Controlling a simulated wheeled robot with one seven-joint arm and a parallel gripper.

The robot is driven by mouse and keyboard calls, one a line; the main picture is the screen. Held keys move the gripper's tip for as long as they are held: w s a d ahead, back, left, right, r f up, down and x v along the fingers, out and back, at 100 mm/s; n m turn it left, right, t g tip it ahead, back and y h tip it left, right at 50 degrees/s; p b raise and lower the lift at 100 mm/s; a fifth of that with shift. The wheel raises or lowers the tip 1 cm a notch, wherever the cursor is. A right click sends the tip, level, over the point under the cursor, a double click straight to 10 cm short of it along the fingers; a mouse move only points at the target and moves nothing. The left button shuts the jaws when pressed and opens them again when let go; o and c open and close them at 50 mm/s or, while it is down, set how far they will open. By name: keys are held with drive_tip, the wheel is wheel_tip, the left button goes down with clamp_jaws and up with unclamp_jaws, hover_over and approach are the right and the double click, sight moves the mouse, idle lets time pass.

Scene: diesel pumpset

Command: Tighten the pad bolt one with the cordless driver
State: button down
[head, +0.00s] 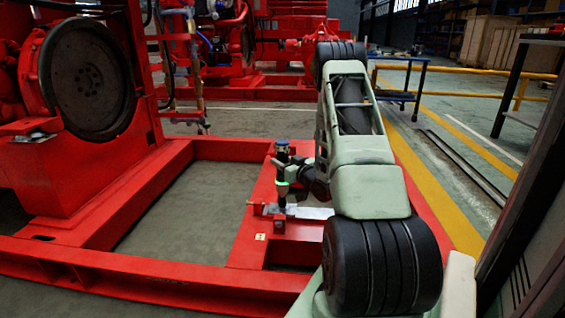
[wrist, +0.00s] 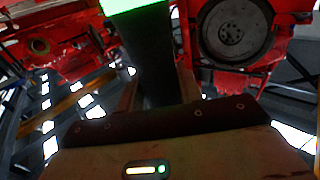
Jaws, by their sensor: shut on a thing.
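My gripper (head: 292,174) is shut on the cordless driver (head: 282,152), which has a dark body, a blue top and a green-lit band. It stands about upright with its lower end over the red skid rail beside a pale grey plate (head: 310,212). In the wrist view the driver (wrist: 150,55) shows as a dark shaft with a bright green top between the fingers of my gripper (wrist: 158,88). Small red parts (head: 258,208) sit beside the plate. Pad bolt one cannot be made out, and whether the driver's tip touches anything cannot be told.
The red skid frame (head: 205,148) surrounds an open floor area left of the driver. A large dark flywheel (head: 87,82) on a red machine stands at the left. A dark-topped bench (head: 540,40) stands at the right, and yellow rails (head: 460,70) run behind.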

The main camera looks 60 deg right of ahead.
sight(287, 151)
drive_tip(key=shift+f, duration=0.6)
idle(1.6)
idle(1.1)
drive_tip(key=shift+r+p, duration=1.9)
drive_tip(key=shift+r, duration=0.85)
